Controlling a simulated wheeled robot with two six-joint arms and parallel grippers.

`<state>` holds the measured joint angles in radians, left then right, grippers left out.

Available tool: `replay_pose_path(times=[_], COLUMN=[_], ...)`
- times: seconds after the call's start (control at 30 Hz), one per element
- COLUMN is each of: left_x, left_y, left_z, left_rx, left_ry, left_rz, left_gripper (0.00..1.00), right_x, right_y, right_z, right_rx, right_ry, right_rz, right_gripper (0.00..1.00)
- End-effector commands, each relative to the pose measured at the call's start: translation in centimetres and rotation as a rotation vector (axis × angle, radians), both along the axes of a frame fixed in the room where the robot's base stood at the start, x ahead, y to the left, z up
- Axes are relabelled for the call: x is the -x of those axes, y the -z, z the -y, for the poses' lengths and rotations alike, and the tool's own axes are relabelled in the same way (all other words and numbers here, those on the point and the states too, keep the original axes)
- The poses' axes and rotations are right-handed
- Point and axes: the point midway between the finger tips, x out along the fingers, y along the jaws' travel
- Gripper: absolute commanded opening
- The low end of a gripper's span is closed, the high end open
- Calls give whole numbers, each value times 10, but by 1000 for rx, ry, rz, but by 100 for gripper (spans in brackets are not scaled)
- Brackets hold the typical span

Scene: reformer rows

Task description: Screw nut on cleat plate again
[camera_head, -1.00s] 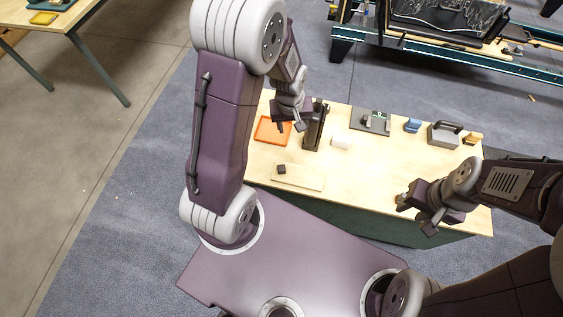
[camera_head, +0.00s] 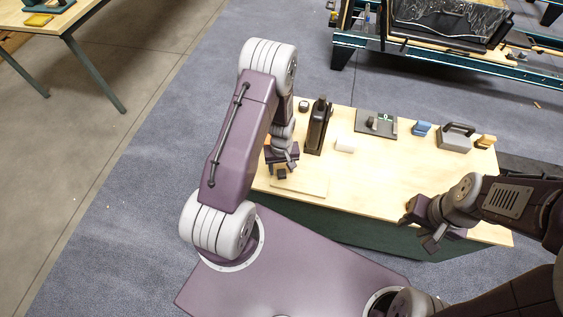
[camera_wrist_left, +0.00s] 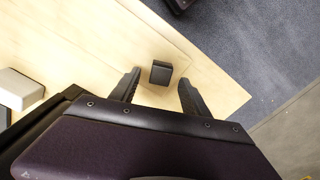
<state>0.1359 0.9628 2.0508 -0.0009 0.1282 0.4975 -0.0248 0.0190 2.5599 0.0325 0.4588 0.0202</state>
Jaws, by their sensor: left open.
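A small dark block (camera_wrist_left: 161,72), which may be the nut, stands on a thin pale board (camera_head: 305,186) at the table's near left. In the left wrist view it lies between the fingertips of my open left gripper (camera_wrist_left: 158,84), with gaps on both sides. In the head view my left gripper (camera_head: 282,166) is above and around the block (camera_head: 281,174). A dark grey plate (camera_head: 366,123) with a raised fitting, perhaps the cleat plate, lies at the table's back. My right gripper (camera_head: 421,231) is at the table's near right edge, fingers apart.
A tall dark stand (camera_head: 318,127) is close behind my left gripper, with a white block (camera_head: 346,145) to its right. A blue piece (camera_head: 421,129), a grey handled carrier (camera_head: 456,137) and a tan piece (camera_head: 486,142) line the back right. The table's middle is clear.

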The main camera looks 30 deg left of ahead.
Motion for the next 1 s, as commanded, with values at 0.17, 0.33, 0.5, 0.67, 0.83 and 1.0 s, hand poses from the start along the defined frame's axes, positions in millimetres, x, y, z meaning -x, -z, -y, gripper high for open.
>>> replay_pose_path(times=[0.17,0.33,0.5,0.67,0.83,1.0], left_x=[0,0,0,0,-1,-1], left_y=[9,9,9,8,6,7], left_z=[0,0,0,0,2,4], left_rx=[0,0,0,0,0,1], left_ry=[0,0,0,25,360,728], left_rz=[0,0,0,0,0,-1], left_gripper=[55,55,13,0,0,0], right_x=[0,0,0,0,0,0], right_y=[1,1,1,-1,-12,-20], right_z=[0,0,0,0,0,0], right_rx=[0,0,0,0,0,0], right_ry=[0,0,0,0,0,0], right_rz=[0,0,0,0,0,0], right_gripper=[36,36,36,36,36,36])
